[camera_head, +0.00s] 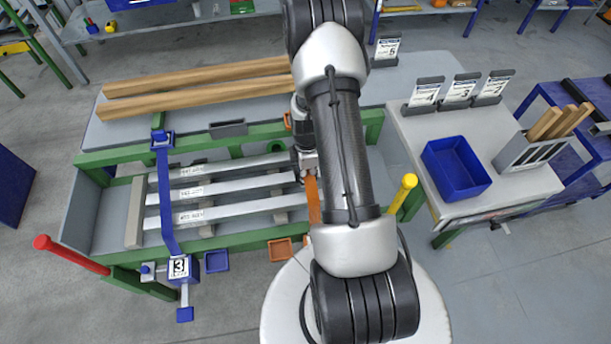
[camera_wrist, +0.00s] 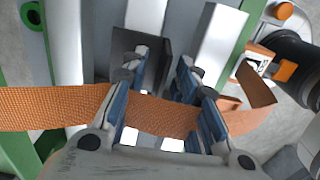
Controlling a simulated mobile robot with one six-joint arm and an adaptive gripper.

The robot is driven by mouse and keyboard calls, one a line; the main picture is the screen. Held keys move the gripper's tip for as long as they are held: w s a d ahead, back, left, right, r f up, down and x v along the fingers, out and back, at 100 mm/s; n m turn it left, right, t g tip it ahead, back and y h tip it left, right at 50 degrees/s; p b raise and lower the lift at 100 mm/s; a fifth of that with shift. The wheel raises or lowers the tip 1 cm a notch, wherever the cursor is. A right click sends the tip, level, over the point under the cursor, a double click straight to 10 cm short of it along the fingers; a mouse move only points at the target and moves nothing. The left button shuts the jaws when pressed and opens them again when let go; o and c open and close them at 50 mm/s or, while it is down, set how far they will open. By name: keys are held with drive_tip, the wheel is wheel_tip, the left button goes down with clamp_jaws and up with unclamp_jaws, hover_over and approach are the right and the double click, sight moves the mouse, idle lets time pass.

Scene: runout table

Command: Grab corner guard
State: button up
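In the wrist view a dark grey angled piece, seemingly the corner guard (camera_wrist: 157,62), lies at my fingertips. One of its faces stands between the fingers and the other reaches out past the left finger. My gripper (camera_wrist: 163,68) is open, with a visible gap between its blue-padded fingers; I cannot tell whether a finger touches the guard. An orange strap (camera_wrist: 50,107) passes across the view between and behind the fingers. In the head view my gripper (camera_head: 306,163) is over the right end of the bars, largely covered by my arm, and the guard is not distinguishable there.
Pale metal bars (camera_head: 235,190) lie on the green-framed table (camera_head: 100,157). A blue strap (camera_head: 164,190) crosses their left part. Two timber beams (camera_head: 195,85) lie behind. A red post (camera_head: 72,254) and yellow post (camera_head: 403,193) rise at the front. A blue bin (camera_head: 455,168) stands right.

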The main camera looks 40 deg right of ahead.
drive_tip(key=shift+r, duration=0.1)
drive_tip(key=shift+c, duration=0.3)
clamp_jaws()
drive_tip(key=shift+r, duration=0.15)
